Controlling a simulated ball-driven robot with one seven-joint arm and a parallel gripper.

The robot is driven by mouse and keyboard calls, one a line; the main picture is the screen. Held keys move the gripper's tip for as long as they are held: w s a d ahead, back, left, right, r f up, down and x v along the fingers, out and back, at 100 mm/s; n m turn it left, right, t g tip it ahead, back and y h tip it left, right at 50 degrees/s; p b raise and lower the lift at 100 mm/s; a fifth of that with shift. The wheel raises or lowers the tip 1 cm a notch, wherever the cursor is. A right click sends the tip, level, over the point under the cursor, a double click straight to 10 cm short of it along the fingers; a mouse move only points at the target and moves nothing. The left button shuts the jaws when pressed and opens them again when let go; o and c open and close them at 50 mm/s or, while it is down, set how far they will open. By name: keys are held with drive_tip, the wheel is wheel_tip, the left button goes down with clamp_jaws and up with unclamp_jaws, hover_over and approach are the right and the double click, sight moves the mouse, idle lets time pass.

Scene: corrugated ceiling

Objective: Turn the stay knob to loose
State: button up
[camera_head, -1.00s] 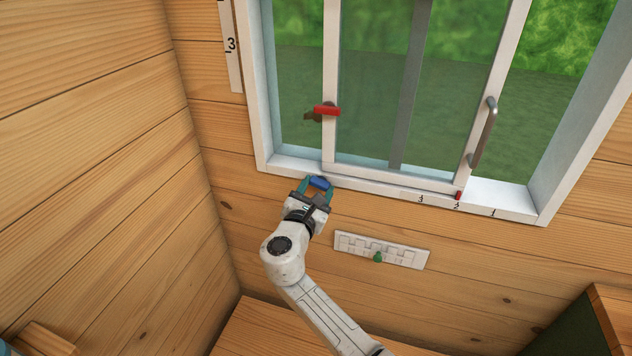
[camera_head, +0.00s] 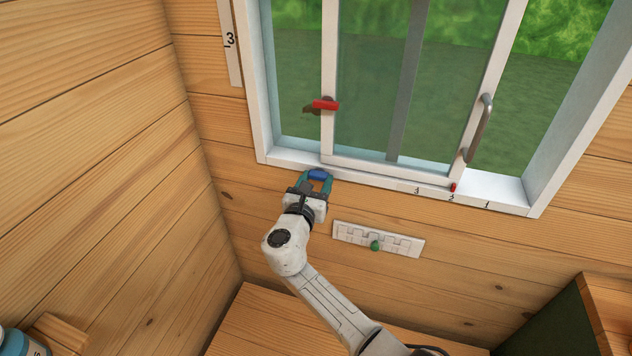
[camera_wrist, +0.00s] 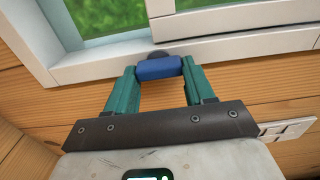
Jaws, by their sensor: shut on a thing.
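The blue stay knob (camera_head: 319,174) sits at the lower left of the window frame, on the sill edge. My gripper (camera_head: 317,181) reaches up to it from below. In the wrist view, the blue knob (camera_wrist: 159,68) lies crosswise between the two teal fingers of my gripper (camera_wrist: 160,78), which are shut on its ends. A dark round part shows just behind the knob. The knob's bar looks roughly level in the wrist view. No loose or tight marking is readable near it.
A sliding window sash (camera_head: 327,120) carries a red latch (camera_head: 325,104) and a grey handle (camera_head: 480,128). A numbered scale (camera_head: 433,193) with a red pointer (camera_head: 453,187) runs along the sill. A slotted white plate (camera_head: 405,244) with a green knob (camera_head: 375,246) is right of my arm.

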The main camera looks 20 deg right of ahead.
drive_tip(key=shift+f, duration=0.2)
drive_tip(key=o, duration=1)
drive_tip(key=shift+r, duration=0.1)
drive_tip(key=shift+o, duration=0.2)
drive_tip(key=b+v, duration=0.1)
drive_tip(key=v, duration=0.9)
drive_tip(key=shift+s+a, duration=0.25)
drive_tip(key=shift+s, duration=0.05)
drive_tip(key=s+d+f+m+g+y+b, duration=0.1)
drive_tip(key=s+d+f+m+g+y, duration=0.1)
drive_tip(key=s+d+f+m+g, duration=0.45)
drive_tip(key=s+d+f+m+g+y, duration=0.1)
drive_tip(key=s+d+f+m+g, duration=0.2)
drive_tip(key=s+d+f+m, duration=0.6)
drive_tip(key=s+f+m+g+y, duration=0.1)
drive_tip(key=s+m+g+y, duration=0.1)
drive_tip(key=s+m, duration=0.5)
drive_tip(key=s+a+f+m+g+y+b, duration=0.1)
drive_tip(key=s+m+y, duration=0.4)
drive_tip(key=s, duration=1.3)
drive_tip(key=shift+a+f+m+g, duration=0.15)
drive_tip(key=shift+f+m+g, duration=0.45)
drive_tip(key=shift+m, duration=0.55)
